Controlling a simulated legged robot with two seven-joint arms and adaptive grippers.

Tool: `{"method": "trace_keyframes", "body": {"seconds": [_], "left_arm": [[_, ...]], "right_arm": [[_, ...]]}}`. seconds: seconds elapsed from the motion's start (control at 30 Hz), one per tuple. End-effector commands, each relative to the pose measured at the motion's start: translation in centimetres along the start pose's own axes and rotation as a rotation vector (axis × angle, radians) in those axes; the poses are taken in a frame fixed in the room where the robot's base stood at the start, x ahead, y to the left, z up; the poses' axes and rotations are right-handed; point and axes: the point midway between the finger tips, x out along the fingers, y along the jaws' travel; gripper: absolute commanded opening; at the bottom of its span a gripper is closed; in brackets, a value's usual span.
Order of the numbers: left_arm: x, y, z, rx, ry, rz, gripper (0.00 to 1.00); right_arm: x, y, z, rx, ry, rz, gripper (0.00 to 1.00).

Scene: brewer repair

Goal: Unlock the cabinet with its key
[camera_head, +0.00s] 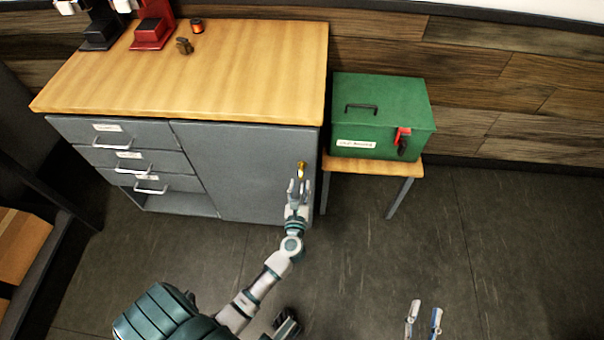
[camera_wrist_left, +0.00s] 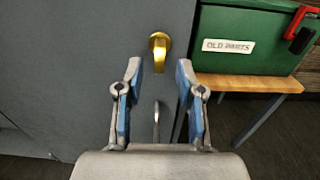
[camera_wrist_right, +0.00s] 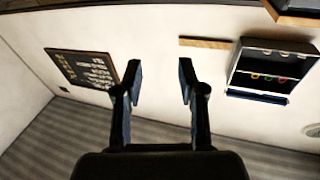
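The grey cabinet (camera_head: 240,165) has a plain door on its right side. A gold-coloured fitting, a lock or a key in it (camera_head: 301,168), sits near the door's right edge; I cannot tell which. It also shows in the left wrist view (camera_wrist_left: 159,46), just beyond the fingertips. My left gripper (camera_head: 298,186) is open and empty in front of the door, just below the gold piece. A metal door handle (camera_wrist_left: 156,122) shows between its fingers; contact cannot be told. My right gripper (camera_head: 423,306) is open and empty, away from the cabinet. It also shows in its wrist view (camera_wrist_right: 160,80).
A green box (camera_head: 382,112) labelled "Old Parts", with a red latch, stands on a small table (camera_head: 424,165) right of the cabinet. Drawers (camera_head: 120,155) fill the cabinet's left. An open wall box (camera_wrist_right: 270,68) holds several coloured loops. The floor at right is clear.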

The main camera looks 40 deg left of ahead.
Motion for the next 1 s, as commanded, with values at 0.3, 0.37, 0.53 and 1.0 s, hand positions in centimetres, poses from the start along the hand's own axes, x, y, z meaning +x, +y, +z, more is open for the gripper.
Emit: {"method": "trace_keyframes", "body": {"seconds": [0.3, 0.37, 0.53, 1.0], "left_arm": [[4.7, -0.1, -0.1, 0.005, -0.001, -0.001, 0.38], [5.0, -0.2, 0.0, 0.004, -0.002, -0.001, 0.38], [5.3, -0.1, 0.0, 0.003, -0.001, -0.001, 0.38], [5.3, -0.1, 0.0, 0.003, 0.0, -0.001, 0.0]], "right_arm": [[-0.1, -0.1, -1.2, 0.007, 0.09, -0.005, 0.4], [-0.1, -0.1, -1.3, 0.008, 0.099, -0.005, 0.4], [-0.1, -0.2, -1.4, 0.007, 0.105, -0.006, 0.4], [0.1, -0.2, -1.4, 0.008, 0.103, -0.005, 0.4]]}}
